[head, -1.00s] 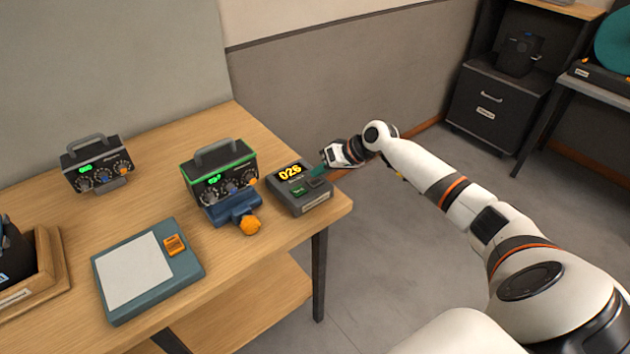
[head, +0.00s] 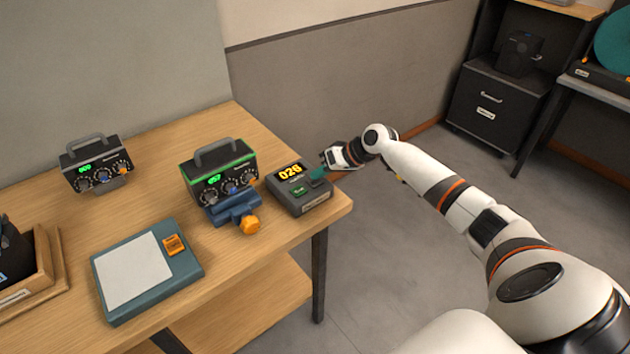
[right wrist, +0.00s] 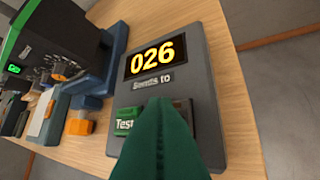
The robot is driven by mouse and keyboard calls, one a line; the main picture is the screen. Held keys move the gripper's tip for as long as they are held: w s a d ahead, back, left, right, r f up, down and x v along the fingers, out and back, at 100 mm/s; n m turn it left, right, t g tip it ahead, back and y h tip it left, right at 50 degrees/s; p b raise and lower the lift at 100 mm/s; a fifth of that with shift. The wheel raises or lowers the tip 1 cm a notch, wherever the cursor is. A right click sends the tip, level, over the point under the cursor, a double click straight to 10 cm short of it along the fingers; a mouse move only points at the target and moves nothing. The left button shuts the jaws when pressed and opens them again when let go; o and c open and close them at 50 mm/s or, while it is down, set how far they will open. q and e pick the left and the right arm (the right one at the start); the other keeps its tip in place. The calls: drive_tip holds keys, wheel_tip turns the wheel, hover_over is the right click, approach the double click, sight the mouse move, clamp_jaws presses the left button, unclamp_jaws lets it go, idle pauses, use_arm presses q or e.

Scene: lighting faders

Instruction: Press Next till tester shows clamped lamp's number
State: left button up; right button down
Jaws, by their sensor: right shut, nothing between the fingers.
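The tester (head: 300,200) is a dark grey box at the table's right corner, showing 026 in yellow. In the right wrist view its display (right wrist: 152,58) also reads 026, with a green Test button (right wrist: 125,122) below. My right gripper (head: 318,174) is shut and empty, its green tips (right wrist: 158,106) over the tester's lower right part, hiding the button there. I cannot tell whether they touch it. The green-edged lamp unit (head: 218,172) sits in a blue clamp (head: 233,211) with an orange knob; its small green number looks like 057. My left gripper is not in view.
Another dark unit (head: 96,160) with a green readout stands at the back left. A teal-framed pad (head: 195,268) with an orange tag lies in front. A wooden tray (head: 50,265) with dark contents is cut off at the left. Floor lies right of the table.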

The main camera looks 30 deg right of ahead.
sight(320, 182)
drive_tip(key=shift+f, duration=0.35)
idle(0.3)
drive_tip(key=shift+r, duration=0.1)
drive_tip(key=shift+r+p, duration=0.5)
drive_tip(key=shift+r, duration=0.15)
drive_tip(key=shift+r, duration=0.1)
wheel_tip(320, 182, up, 5)
drive_tip(key=p, duration=0.4)
idle(0.9)
